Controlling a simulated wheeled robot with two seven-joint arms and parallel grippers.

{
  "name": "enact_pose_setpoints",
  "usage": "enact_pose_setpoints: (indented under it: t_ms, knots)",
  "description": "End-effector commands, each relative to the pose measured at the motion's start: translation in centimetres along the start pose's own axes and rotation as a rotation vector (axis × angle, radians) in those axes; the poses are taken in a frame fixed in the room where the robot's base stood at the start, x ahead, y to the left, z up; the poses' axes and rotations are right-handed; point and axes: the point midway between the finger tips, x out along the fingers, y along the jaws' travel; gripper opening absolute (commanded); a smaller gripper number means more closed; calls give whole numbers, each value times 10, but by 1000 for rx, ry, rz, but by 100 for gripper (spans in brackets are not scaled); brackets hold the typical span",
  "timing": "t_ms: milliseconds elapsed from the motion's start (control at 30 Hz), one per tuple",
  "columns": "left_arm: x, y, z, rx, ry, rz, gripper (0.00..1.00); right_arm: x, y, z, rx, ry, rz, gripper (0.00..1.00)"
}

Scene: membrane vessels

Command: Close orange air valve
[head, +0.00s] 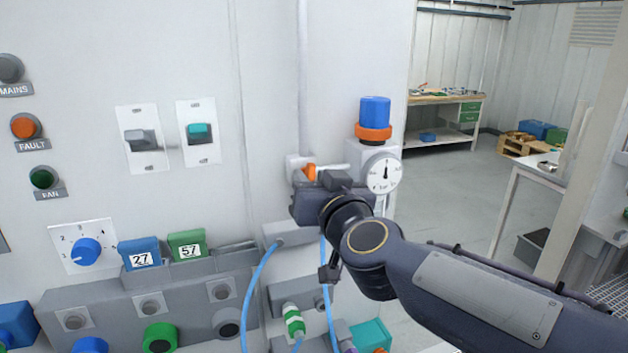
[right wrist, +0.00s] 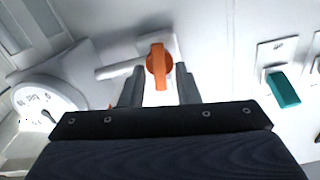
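The orange air valve handle (head: 310,171) is on a pale block on the wall panel, left of the pressure gauge. In the right wrist view the handle (right wrist: 159,66) points along the fingers, across the line of the white pipe (right wrist: 118,71). My right gripper (right wrist: 158,80) is open, with one finger on each side of the handle; a gap shows on both sides. In the head view my right gripper (head: 322,190) covers the area just below the valve. My left gripper is not in view.
The round gauge (head: 383,173) and a regulator with a blue knob (head: 375,112) and orange ring stand right of the valve. Blue hoses (head: 258,290) hang below. Switches (head: 199,133) sit to the left on the panel. Open floor lies to the right.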

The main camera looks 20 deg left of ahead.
Motion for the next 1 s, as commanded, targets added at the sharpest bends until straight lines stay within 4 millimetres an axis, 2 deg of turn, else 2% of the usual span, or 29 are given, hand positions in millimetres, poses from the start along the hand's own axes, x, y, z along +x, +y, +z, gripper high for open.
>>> enact_pose_setpoints:
  t_ms: [267,467,1000]
  knots:
    - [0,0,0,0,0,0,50,0,0,0,26,0,1,6]
    - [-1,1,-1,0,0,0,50,0,1,0,118,0,0,6]
    - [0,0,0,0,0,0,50,0,4,2,604,0,1,6]
